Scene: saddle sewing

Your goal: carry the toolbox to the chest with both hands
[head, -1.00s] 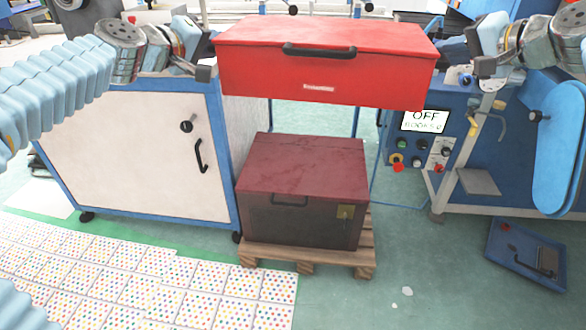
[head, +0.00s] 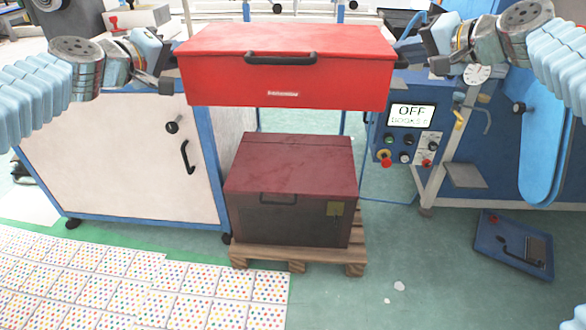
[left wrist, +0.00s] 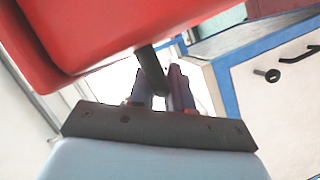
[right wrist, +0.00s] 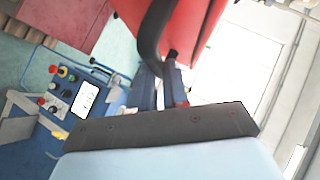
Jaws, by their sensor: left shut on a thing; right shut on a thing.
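The red toolbox (head: 288,80) hangs in the air between my two grippers, roughly level, its black front handle toward me. My left gripper (head: 172,82) is at its left end; in the left wrist view the jaws (left wrist: 160,88) are closed on a dark side handle (left wrist: 151,70). My right gripper (head: 402,62) is at its right end; in the right wrist view the jaws (right wrist: 165,85) are closed on a black side handle (right wrist: 152,45). The chest (head: 290,190), dark with a maroon lid, stands below the toolbox and looks closed.
The chest rests on a wooden pallet (head: 240,250). A white cabinet with blue frame (head: 120,160) stands close on the left. A blue machine with an OFF display (head: 410,116) stands on the right. A blue pedal (head: 510,245) lies on the floor at right.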

